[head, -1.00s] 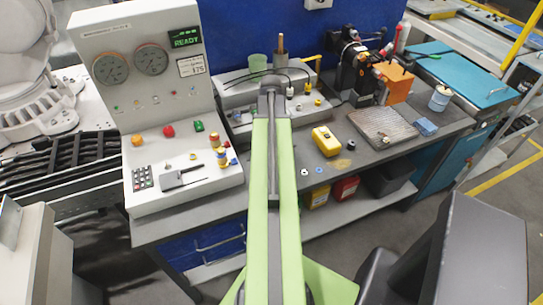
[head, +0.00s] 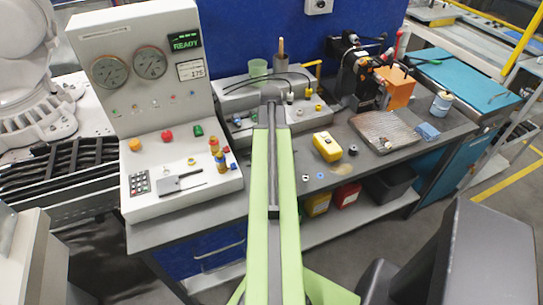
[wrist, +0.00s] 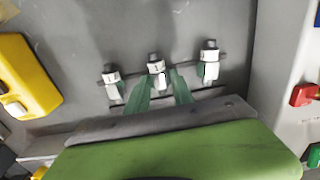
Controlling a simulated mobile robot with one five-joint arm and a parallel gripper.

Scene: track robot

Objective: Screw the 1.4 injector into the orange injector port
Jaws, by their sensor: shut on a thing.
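My gripper (wrist: 163,92) shows in the wrist view as two green fingers, one on each side of the middle white injector (wrist: 157,68). It is shut on that injector, which stands in a row between two other white injectors (wrist: 112,80) (wrist: 210,60). The marks on their caps are too small to read. In the head view my arm reaches over the bench and hides the gripper and the injectors. An orange block (head: 398,88) stands at the back right beside a black machine; I cannot make out a port on it.
A white control panel (head: 150,100) stands at left. A yellow box (head: 323,145) sits right of my arm; it also shows in the wrist view (wrist: 28,75). A rack with cables (head: 235,100) is behind.

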